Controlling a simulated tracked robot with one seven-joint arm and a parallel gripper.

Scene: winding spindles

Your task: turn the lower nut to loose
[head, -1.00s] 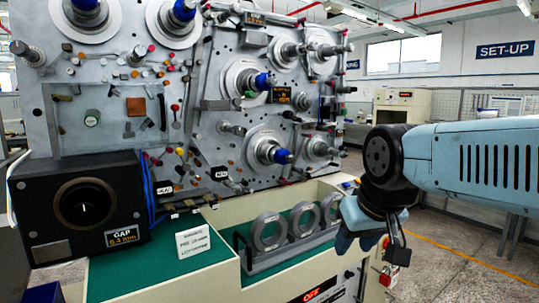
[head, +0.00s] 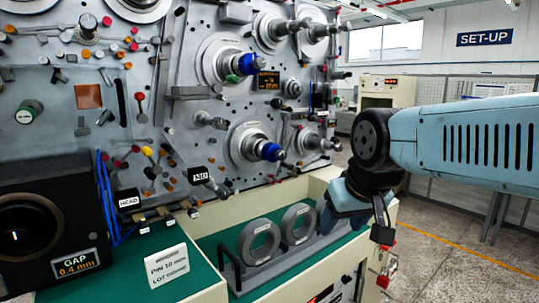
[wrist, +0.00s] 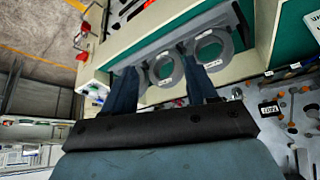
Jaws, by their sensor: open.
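The lower nut (head: 271,152) is a blue cap on the end of the lower spindle (head: 247,146), which sticks out of the grey panel. A second blue nut (head: 247,64) sits on the spindle above it. My gripper (head: 332,218) hangs to the right of the lower nut and below it, apart from it, over the right end of the ring rack. In the wrist view its two dark blue fingers (wrist: 160,68) are spread, with nothing held between them. The wrist view does not show the lower nut clearly.
Grey rings (head: 259,242) stand in a rack on the green-topped bench (head: 213,245) below the panel. A white sign (head: 167,266) and a black gap gauge box (head: 85,222) are at the left. Pegs and rollers crowd the panel. Open floor lies at the right.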

